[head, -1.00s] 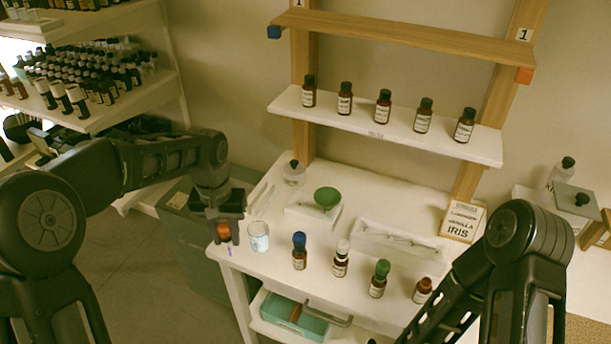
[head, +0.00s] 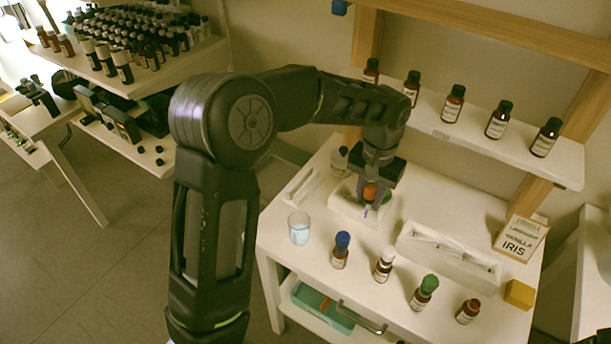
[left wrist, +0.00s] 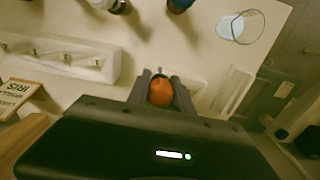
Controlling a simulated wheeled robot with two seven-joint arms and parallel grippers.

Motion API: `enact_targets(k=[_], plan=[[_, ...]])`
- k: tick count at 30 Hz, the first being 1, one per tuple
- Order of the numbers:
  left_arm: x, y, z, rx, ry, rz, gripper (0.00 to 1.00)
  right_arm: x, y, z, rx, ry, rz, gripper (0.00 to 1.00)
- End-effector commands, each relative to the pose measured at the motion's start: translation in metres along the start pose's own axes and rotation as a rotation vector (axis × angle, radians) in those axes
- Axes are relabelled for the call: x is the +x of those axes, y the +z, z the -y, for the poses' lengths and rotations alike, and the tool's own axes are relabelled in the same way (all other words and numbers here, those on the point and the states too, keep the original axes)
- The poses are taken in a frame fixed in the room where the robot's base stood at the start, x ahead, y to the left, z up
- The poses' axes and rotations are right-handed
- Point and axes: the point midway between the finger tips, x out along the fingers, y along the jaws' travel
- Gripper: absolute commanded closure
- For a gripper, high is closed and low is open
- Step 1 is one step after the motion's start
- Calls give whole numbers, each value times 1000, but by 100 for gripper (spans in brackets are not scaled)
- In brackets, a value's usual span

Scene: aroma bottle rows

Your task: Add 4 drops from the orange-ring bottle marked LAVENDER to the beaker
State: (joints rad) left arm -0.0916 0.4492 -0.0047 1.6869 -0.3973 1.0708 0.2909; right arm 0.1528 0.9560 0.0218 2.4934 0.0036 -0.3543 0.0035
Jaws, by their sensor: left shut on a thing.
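My left gripper (head: 371,188) is shut on an orange-topped dropper (head: 370,193) with a purple-tinted tip below it. It holds this over the small white tray, behind and right of the beaker. The orange bulb (left wrist: 160,92) sits between the fingers in the left wrist view. The glass beaker (head: 299,229) with pale liquid stands at the table's left edge; it also shows in the left wrist view (left wrist: 240,26). A brown bottle (head: 467,311) without a coloured bulb stands at the right end of the front row; its label is not readable. My right gripper is out of view.
Blue-topped (head: 341,250), white-topped (head: 384,264) and green-topped (head: 422,293) bottles stand in the front row. A long white tray (head: 450,262) lies behind them. A card (head: 520,238) reads LAVENDER, VANILLA, IRIS. A yellow block (head: 519,294) sits at right. Several bottles line the shelf above.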

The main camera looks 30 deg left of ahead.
Motion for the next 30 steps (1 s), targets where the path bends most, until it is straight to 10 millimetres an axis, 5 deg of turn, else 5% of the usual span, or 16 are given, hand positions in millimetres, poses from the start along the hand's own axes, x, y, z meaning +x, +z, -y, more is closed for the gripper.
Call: enact_targets(k=[8,21,30], plan=[[-9,7,14,97,7,-1,83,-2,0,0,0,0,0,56],[-60,74,98,895,14,-11,83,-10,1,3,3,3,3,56],[-75,103,121,1222,2,0,83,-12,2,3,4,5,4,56]])
